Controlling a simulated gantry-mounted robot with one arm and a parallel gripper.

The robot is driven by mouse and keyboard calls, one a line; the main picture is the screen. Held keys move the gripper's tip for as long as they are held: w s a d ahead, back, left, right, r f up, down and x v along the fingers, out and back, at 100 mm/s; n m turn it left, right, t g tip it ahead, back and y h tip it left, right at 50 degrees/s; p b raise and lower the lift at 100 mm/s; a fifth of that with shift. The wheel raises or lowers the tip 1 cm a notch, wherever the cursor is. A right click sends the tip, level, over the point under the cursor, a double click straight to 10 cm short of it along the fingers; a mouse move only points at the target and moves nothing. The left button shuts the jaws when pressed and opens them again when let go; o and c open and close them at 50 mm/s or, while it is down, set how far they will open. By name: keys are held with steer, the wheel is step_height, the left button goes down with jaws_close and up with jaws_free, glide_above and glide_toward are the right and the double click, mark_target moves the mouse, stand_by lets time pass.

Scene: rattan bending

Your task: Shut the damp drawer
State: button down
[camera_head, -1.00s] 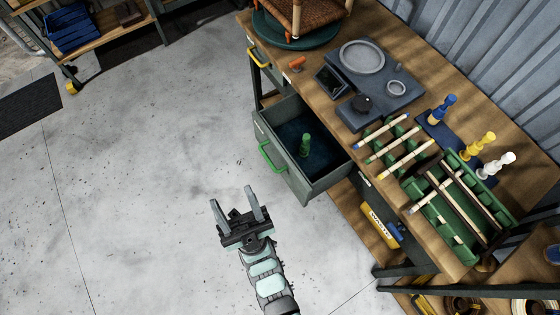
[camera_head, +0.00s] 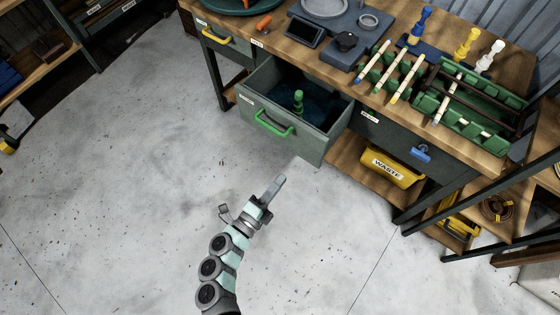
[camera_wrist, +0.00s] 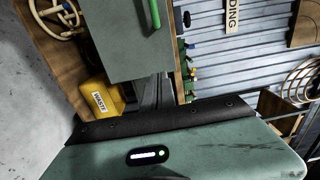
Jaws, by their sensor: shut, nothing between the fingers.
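The damp drawer (camera_head: 296,120) is the grey-green drawer pulled out of the workbench, with a green bar handle (camera_head: 272,123) on its front. Its dark blue inside holds a green peg-shaped object (camera_head: 298,101). In the wrist view the drawer front (camera_wrist: 125,45) fills the top middle, and part of the green handle (camera_wrist: 154,14) shows at the top edge. My gripper (camera_head: 276,184) is shut and empty. In the head view it appears below the drawer front, apart from it, with its fingers pointing up and right.
A yellow waste bin (camera_head: 392,167) sits on the shelf right of the drawer. A drawer with a yellow handle (camera_head: 221,38) is at the left. The benchtop carries a green rack (camera_head: 470,112) and several sticks. The floor in front is clear.

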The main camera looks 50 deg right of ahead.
mark_target(311, 143)
steer(key=shift+m, duration=0.3)
steer(key=d+b, duration=0.1)
steer(key=d, duration=0.8)
steer(key=w+d+f+b, duration=0.1)
steer(key=d, duration=0.3)
steer(key=shift+w+d+b, duration=0.1)
steer(key=shift+d+b, duration=0.05)
steer(key=shift+b, duration=0.15)
steer(key=shift+w+d+r, duration=0.1)
steer(key=shift+d, duration=0.4)
